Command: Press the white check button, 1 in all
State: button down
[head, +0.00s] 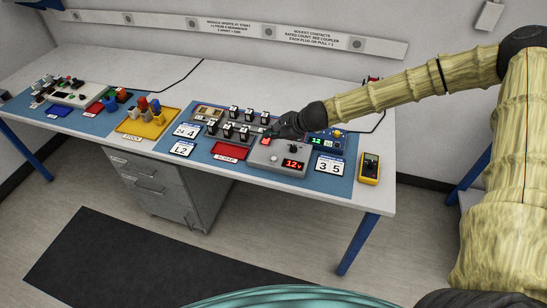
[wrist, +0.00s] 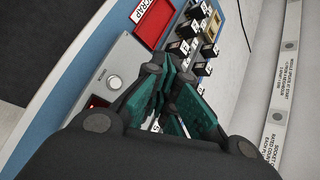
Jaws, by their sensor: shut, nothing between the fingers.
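The white check button (wrist: 113,82) is a small round button on the top of a grey box (wrist: 128,60). In the head view the button (head: 273,158) sits at the left of the same box (head: 290,169), which has a red 12v display and a dark knob. My gripper (wrist: 167,66) is shut and empty, with dark green finger pads. In the wrist view its fingertips are to the right of the button and apart from it. In the head view my gripper (head: 272,134) is over the back edge of the box, behind the button.
Black switch-like modules (head: 240,120) stand behind and left of the box. A red tray (head: 230,152) lies to its left. A blue meter (head: 328,142) and a yellow device (head: 369,168) stand to the right. A yellow tray (head: 148,124) holds coloured parts.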

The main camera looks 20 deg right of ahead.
aim_at(272, 160)
jog(key=shift+f, duration=0.1)
notch_tip(272, 160, down, 9)
jog(key=b, duration=0.6)
jog(key=shift+b, duration=0.4)
dwell(1.3)
jog(key=shift+s+f+b, duration=0.1)
jog(key=shift+f+b, duration=0.2)
jog(key=shift+b, duration=0.15)
jog(key=shift+f+b, duration=0.35)
jog(key=shift+b, duration=0.05)
dwell(0.7)
dwell(0.3)
jog(key=shift+r+p, duration=0.6)
jog(key=shift+r, duration=0.25)
